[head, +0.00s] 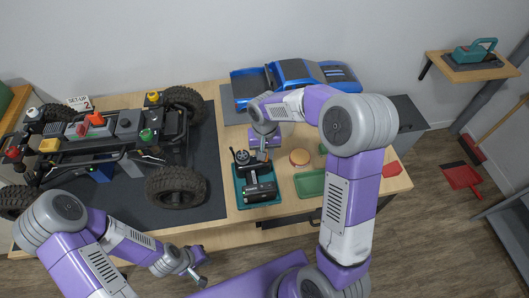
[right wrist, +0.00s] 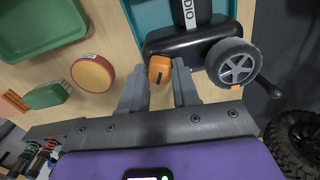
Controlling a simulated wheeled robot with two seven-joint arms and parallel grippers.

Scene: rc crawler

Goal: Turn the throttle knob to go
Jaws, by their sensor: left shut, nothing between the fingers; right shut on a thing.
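The black radio controller lies on a teal tray (head: 241,197) in the head view, with its body (head: 262,190) toward the front edge. In the right wrist view the radio (right wrist: 190,38) carries an orange knob (right wrist: 159,69) with a dark mark and a grey-rimmed wheel (right wrist: 235,66). My right gripper (right wrist: 162,82) is shut on the orange knob, one finger on each side. In the head view my right gripper (head: 262,148) is at the far end of the radio, its fingertips hard to see. My left gripper (head: 202,282) is shut and empty, off the table's front edge.
A large crawler chassis (head: 110,135) stands on a dark mat at left. A blue truck body (head: 290,80) lies at the back. A round red-rimmed yellow piece (head: 299,157) and a green tray (head: 310,184) lie right of the radio.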

